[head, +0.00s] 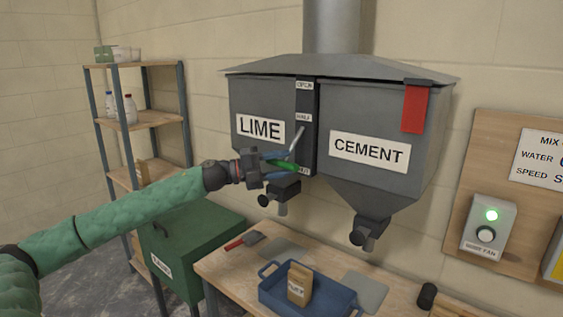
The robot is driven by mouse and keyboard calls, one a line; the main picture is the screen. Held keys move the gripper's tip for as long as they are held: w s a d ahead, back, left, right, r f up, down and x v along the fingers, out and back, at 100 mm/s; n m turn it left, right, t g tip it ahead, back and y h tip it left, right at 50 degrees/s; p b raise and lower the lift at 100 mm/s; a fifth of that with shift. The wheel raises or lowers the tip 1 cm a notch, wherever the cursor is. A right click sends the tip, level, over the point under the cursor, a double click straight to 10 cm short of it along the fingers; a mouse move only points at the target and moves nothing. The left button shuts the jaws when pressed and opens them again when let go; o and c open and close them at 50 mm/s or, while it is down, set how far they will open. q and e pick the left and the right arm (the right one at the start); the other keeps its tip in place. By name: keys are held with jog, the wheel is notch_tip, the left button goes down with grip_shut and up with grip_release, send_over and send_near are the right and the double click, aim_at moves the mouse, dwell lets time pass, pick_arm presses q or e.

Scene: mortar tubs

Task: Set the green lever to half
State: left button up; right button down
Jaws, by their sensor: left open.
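The green lever (288,166) is on the front of the grey hopper, at the lower end of a dark strip (306,135) marked OPEN at the top, HALF in the middle and a partly covered word at the bottom. Its green handle is near the bottom mark, well below HALF. My left gripper (279,164) is open, with its fingers at the green handle. I cannot tell whether they touch it. My right gripper is not in view.
The hopper carries LIME (260,129) and CEMENT (369,150) signs, with outlets below. A red part (415,108) hangs at its right. A workbench below holds a blue tray (322,304) with a brown packet (299,283). A green bin (193,248) stands left.

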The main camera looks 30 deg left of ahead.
pick_arm(q)
jog(key=shift+w+d, duration=0.1)
jog(key=shift+c, duration=0.2)
grip_shut()
